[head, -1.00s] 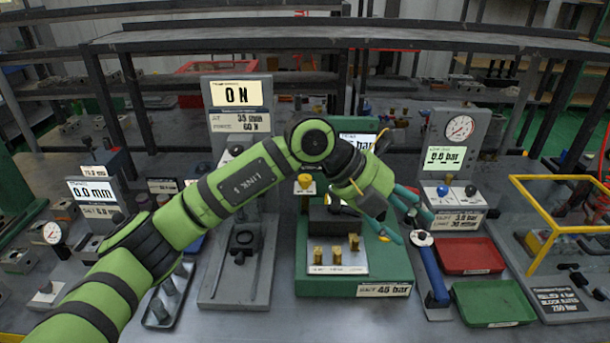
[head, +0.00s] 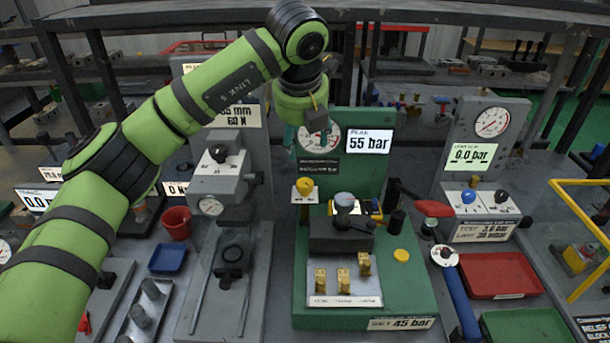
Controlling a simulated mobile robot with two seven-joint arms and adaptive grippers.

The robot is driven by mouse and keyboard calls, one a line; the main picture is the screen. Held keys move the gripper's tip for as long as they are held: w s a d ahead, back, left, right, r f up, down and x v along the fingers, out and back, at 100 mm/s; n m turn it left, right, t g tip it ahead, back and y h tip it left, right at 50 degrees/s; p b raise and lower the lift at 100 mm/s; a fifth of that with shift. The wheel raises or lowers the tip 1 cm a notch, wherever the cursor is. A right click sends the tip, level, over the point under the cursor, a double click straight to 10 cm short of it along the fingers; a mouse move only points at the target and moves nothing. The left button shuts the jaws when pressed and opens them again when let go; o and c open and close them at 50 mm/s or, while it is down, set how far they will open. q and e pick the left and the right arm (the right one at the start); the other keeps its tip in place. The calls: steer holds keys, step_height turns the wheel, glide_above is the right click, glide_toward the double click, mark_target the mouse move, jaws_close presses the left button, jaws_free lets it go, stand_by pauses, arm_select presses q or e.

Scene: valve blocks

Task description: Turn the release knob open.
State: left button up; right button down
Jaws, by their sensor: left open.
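The green test station (head: 412,290) stands in the middle, with a round gauge and a display reading 55 bar on its upright panel. A yellow knob (head: 305,185) sits on a small white plate at its left side; it looks like the release knob, but its label is too small to read. My left gripper (head: 304,135) hangs above and behind the yellow knob, in front of the panel, apart from the knob. It is open and looks empty; its fingers are partly hidden by its own body. My right gripper is not in view.
A valve block (head: 341,234) is on the station, with brass pieces (head: 342,280) in front. A red-ended lever (head: 433,208) sticks out right. A grey press (head: 240,190) stands close left. Right are a blue-handled tool (head: 460,305) and a red tray (head: 500,275).

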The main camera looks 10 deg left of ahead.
arm_select(q)
steer(key=b, duration=0.3)
glide_toward(305, 183)
steer(key=w, duration=0.2)
steer(key=f, duration=0.7)
steer(key=shift+w+a, duration=0.2)
steer(key=shift+w, duration=0.2)
steer(key=shift+w+f, duration=0.35)
steer(key=shift+f, duration=0.2)
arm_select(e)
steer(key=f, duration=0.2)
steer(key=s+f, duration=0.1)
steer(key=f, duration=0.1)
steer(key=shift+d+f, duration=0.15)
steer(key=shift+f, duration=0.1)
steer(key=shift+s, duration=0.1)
arm_select(q)
steer(key=shift+s, duration=0.1)
steer(key=c, duration=1.1)
steer(key=shift+r, duration=0.1)
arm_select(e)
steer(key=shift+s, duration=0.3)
